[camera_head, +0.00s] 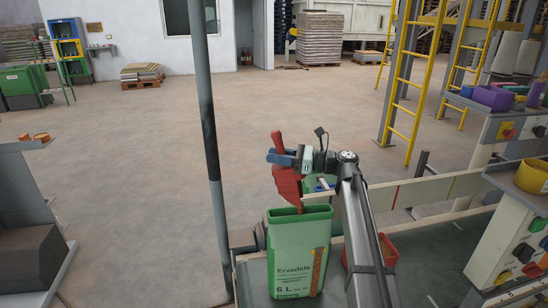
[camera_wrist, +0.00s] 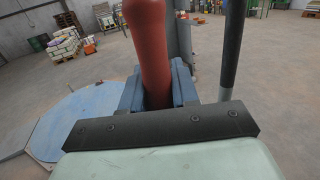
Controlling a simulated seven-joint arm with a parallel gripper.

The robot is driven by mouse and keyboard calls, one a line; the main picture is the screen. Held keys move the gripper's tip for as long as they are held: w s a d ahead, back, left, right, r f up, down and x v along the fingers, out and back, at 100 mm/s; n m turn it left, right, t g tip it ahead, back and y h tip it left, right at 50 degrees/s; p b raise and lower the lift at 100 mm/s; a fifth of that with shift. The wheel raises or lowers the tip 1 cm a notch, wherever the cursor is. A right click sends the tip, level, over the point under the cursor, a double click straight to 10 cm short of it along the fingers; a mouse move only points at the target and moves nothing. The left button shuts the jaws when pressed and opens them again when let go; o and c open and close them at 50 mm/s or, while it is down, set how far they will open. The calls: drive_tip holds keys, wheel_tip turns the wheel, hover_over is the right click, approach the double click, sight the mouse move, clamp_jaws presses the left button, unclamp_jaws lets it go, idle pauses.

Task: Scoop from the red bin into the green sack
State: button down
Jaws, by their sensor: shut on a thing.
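The green sack (camera_head: 296,262), labelled "Ervadela" and "6 L", stands upright with its open top facing up. My gripper (camera_head: 279,157) is above it, its blue jaws shut on the handle of a red scoop (camera_head: 288,187). The scoop is tilted steeply, its tip pointing down at the sack's mouth. I cannot tell whether the scoop holds anything. The wrist view shows the red handle (camera_wrist: 148,45) between the blue jaws (camera_wrist: 158,92). The red bin (camera_head: 389,250) is right of the sack, partly hidden by my arm; its contents are not clear.
A grey post (camera_head: 212,150) rises close to the left of the sack. A pale rail (camera_head: 435,188) runs behind the bin to the right. A control panel (camera_head: 515,245) with coloured knobs and a yellow container (camera_head: 533,177) are at the right. Open floor lies behind.

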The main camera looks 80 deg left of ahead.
sight(281, 146)
drive_tip(key=shift+w+d+r+y, duration=0.2)
drive_tip(key=shift+w+y, duration=0.1)
drive_tip(key=shift+w, duration=0.15)
drive_tip(key=shift+a+r+t+h, duration=0.1)
drive_tip(key=shift+r+t+h, duration=0.75)
drive_tip(key=shift+t, duration=0.25)
drive_tip(key=shift+r+t+h, duration=0.45)
drive_tip(key=shift+r+t, duration=0.15)
drive_tip(key=shift+t, duration=0.7)
drive_tip(key=s+a+n+t+h, duration=0.1)
drive_tip(key=s+a+t+h, duration=0.2)
drive_tip(key=s, duration=0.9)
drive_tip(key=w+a+f+m+t, duration=0.1)
drive_tip(key=w+f+m+t, duration=0.1)
drive_tip(key=w, duration=0.3)
drive_tip(key=w+a+f+m+t+y, duration=0.1)
drive_tip(key=w+f+m+t, duration=0.2)
drive_tip(key=w+m+t, duration=0.2)
drive_tip(key=shift+a+f, duration=0.3)
drive_tip(key=shift+f, duration=0.05)
